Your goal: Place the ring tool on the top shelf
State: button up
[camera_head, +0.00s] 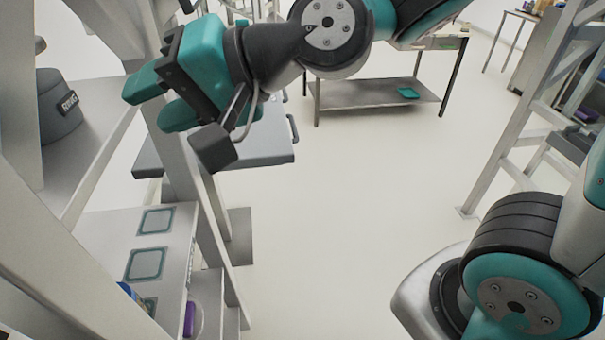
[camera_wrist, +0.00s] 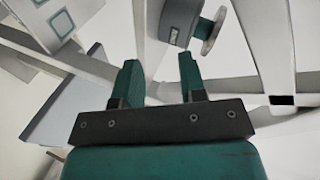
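My gripper (camera_head: 152,104) is raised at the upper left in the head view, in front of the shelving. In the wrist view my gripper (camera_wrist: 159,78) has its two green fingers apart, with nothing between them. A grey drum (camera_head: 58,108) with a dark label sits on a shelf at the left. In the wrist view the drum (camera_wrist: 180,22) is beyond the fingers, apart from them. A small green part with a pale disc (camera_wrist: 211,32) shows beside it; I cannot tell whether this is the ring tool. No ring tool is clearly visible in the head view.
A pale shelf post (camera_head: 180,165) stands close below my gripper. A lower shelf (camera_head: 110,232) carries square green-edged markers. A grey tray-like surface (camera_head: 255,150) juts out behind the post. The floor in the middle is clear; a metal table (camera_head: 380,93) stands farther back.

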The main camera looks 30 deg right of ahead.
jog(key=s+d+f+n+g+h, duration=0.6)
jog(key=s+d+f+n+h, duration=0.2)
jog(key=s+d, duration=0.3)
jog(key=shift+d+f+n+g, duration=0.3)
jog(key=shift+n+g, duration=0.1)
jog(key=shift+n, duration=0.2)
